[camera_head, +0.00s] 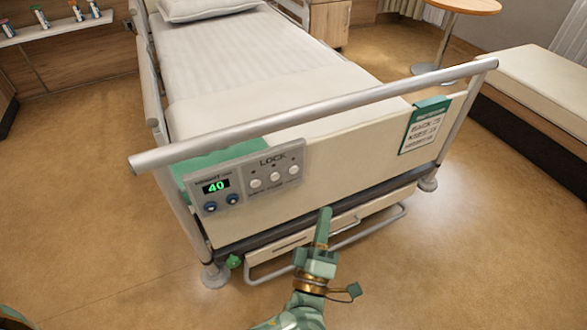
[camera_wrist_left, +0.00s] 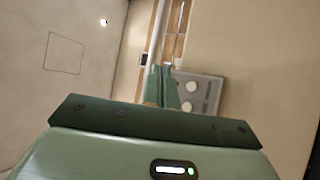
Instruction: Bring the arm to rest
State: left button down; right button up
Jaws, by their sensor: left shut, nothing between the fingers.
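My left gripper (camera_head: 325,212) is in front of the foot end of the bed in the head view, with its fingers pointing up. Its fingers are closed together and hold nothing. In the left wrist view the closed fingers (camera_wrist_left: 163,88) overlap the edge of the grey control panel (camera_wrist_left: 210,90) in the picture. In the head view that panel (camera_head: 244,196) is on the footboard, left of the gripper, and its display reads 40. The gripper appears apart from the panel. My right gripper is not in view.
The bed's silver foot rail (camera_head: 310,116) crosses above the gripper. A green-and-white card (camera_head: 425,125) is on the footboard at right. A low silver frame bar (camera_head: 365,222) sits under the footboard. The floor (camera_head: 470,260) is clear at lower right.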

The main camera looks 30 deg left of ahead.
pick_arm(q)
jog(key=shift+s+d+r, duration=0.15)
jog(key=shift+s+d, duration=0.35)
jog(key=shift+d, duration=0.1)
